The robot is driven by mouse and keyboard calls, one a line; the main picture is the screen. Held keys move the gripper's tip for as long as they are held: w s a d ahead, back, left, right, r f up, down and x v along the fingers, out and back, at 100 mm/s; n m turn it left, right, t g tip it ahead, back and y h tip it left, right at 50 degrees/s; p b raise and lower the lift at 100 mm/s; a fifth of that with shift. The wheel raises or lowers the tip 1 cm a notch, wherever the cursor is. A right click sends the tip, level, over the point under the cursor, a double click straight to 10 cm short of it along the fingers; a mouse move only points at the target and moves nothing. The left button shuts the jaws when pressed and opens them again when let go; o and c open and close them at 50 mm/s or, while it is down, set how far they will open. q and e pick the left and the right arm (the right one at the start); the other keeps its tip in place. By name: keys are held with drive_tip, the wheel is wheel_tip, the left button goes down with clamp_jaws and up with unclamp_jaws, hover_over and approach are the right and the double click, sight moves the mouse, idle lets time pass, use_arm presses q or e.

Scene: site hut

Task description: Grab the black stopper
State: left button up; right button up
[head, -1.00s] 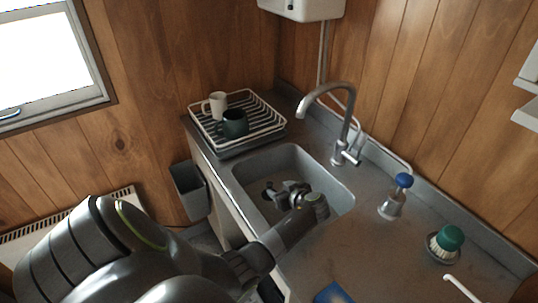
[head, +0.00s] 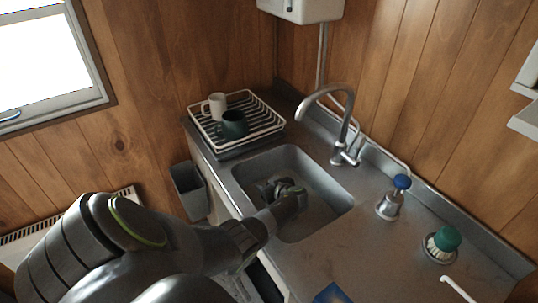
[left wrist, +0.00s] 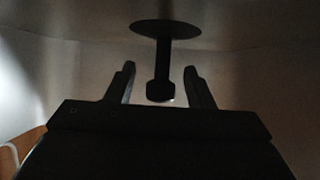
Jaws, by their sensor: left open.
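The black stopper (left wrist: 165,30) shows in the left wrist view as a dark round disc with a stem and a thicker knob end. My left gripper (left wrist: 158,68) is open, with one finger on each side of the stem's knob end. Gaps show between the knob and both fingers, and the disc lies beyond the fingertips. In the head view my left gripper (head: 268,188) is down inside the sink (head: 325,205), near its left end. The stopper cannot be made out there against the dark gripper. My right gripper is not in view.
A dish rack (head: 262,126) with a white mug (head: 217,105) and a dark green mug (head: 234,124) stands behind the sink. The tap (head: 345,130) arches at the sink's far side.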

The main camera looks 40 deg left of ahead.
use_arm(q)
drive_tip(key=shift+a+f, duration=0.1)
drive_tip(key=shift+a, duration=0.1)
clamp_jaws()
idle(0.3)
